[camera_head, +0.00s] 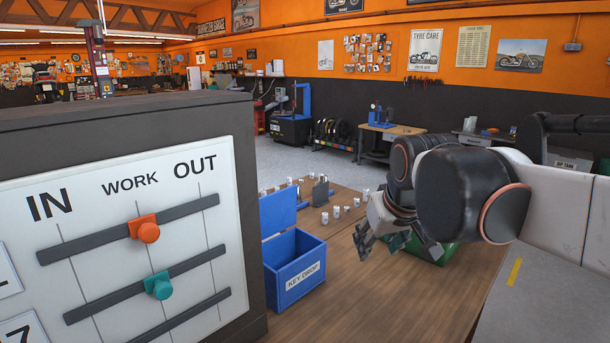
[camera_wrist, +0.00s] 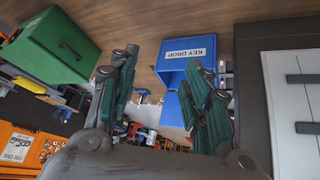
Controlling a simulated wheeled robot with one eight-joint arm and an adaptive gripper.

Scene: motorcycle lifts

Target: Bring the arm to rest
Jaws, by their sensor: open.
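My gripper (camera_head: 384,243) hangs at the end of my bent arm, to the right of the middle in the head view, above the wooden table. Its fingers are apart with nothing between them. In the wrist view the two dark green fingers of my gripper (camera_wrist: 165,95) stand wide apart, and the blue key drop box (camera_wrist: 188,50) shows beyond the gap. In the head view the key drop box (camera_head: 297,272) stands open on the table, to the left of my gripper and apart from it.
A board (camera_head: 150,230) marked IN, WORK, OUT fills the left, with an orange knob (camera_head: 147,231) and a teal knob (camera_head: 159,286) on slots. A green box (camera_head: 432,252) is partly hidden behind my arm. Several small white cylinders (camera_head: 336,212) stand beyond. The front tabletop (camera_head: 380,305) is clear.

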